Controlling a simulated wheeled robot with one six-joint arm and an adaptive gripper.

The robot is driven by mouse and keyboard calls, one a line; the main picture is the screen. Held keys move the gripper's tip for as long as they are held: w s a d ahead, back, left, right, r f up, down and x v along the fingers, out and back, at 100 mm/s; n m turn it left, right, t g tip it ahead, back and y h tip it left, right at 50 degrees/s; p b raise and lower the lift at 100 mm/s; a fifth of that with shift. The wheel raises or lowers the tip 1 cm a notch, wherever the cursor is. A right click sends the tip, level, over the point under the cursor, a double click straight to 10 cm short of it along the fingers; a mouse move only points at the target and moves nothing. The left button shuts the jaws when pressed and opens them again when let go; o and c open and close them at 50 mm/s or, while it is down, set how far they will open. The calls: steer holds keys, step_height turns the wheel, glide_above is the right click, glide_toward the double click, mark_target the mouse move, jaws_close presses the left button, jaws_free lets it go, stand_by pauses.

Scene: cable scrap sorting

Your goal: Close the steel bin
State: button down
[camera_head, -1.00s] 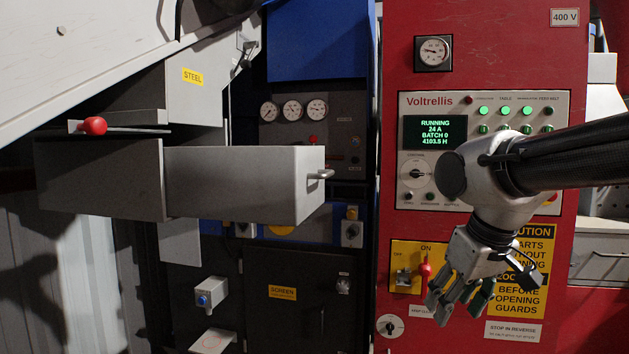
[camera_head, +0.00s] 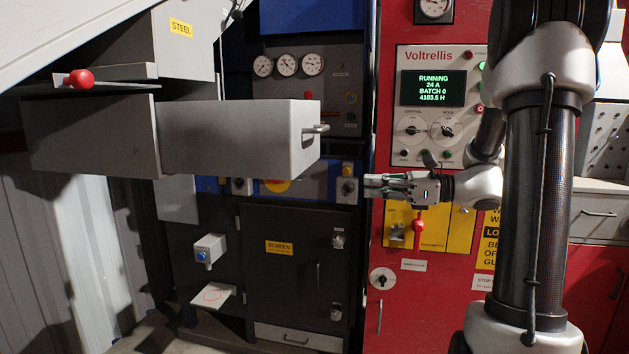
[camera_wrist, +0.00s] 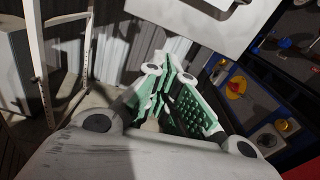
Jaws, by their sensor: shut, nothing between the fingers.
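The steel bin (camera_head: 240,138) is a grey drawer-like box under a yellow STEEL label (camera_head: 181,27). It is pulled out to the right from its grey housing (camera_head: 90,135). Its handle (camera_head: 317,129) is on the right end face. My gripper (camera_head: 368,187) is to the right of the bin and slightly lower, pointing left, apart from the handle. It is shut and empty. In the wrist view the green-padded fingers (camera_wrist: 170,95) show close together, with a pale grey box with a handle beyond them at the top.
A red cabinet (camera_head: 400,320) with a Voltrellis panel stands behind my gripper, with a red-handled switch (camera_head: 418,224) below it. A dark SCREEN door (camera_head: 295,270) is under the bin. A red knob (camera_head: 79,79) is at the left. Open space lies between gripper and bin.

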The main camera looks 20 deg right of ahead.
steer(key=x, duration=1.4)
steer(key=shift+s+a+r+m+y, duration=0.2)
steer(key=shift+a+r+m+y, duration=0.15)
steer(key=shift+r, duration=0.35)
steer(key=x, duration=2.9)
steer(key=shift+w+a, duration=0.25)
steer(key=shift+d+f, duration=0.1)
